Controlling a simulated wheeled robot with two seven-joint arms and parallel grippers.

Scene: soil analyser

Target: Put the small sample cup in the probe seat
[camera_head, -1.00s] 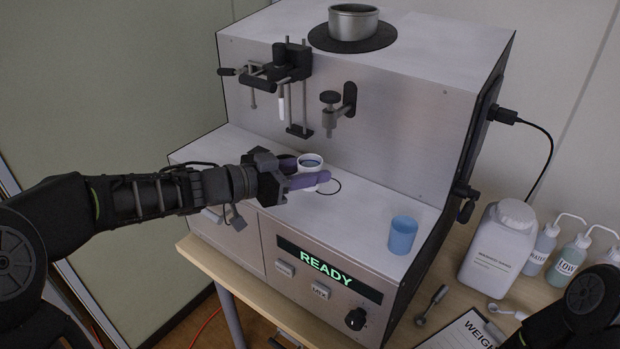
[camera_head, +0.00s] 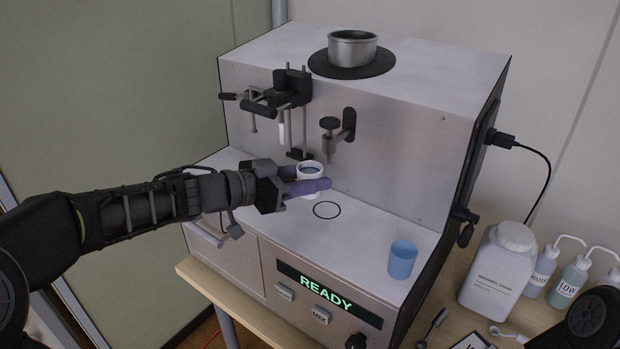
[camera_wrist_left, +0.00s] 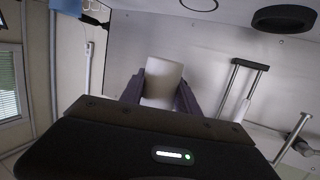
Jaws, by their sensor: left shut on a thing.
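The small sample cup (camera_head: 311,168) is white with a dark inside and stands upright between the purple fingers of my left gripper (camera_head: 308,184). The gripper is shut on it, over the analyser's deck and near its upright front panel. In the left wrist view the cup (camera_wrist_left: 163,82) sits between the fingers (camera_wrist_left: 160,95). A thick dark ring (camera_wrist_left: 283,18), which looks like the probe seat, lies on the deck in that view; in the head view the gripper seems to hide it. The white-tipped probe (camera_head: 282,133) hangs above and left of the cup. My right gripper is out of view.
A thin black circle (camera_head: 327,209) marks the deck in front of the cup. A blue cup (camera_head: 402,260) stands at the deck's right. A metal pan (camera_head: 352,48) sits on top. Bottles (camera_head: 499,266) stand right of the analyser.

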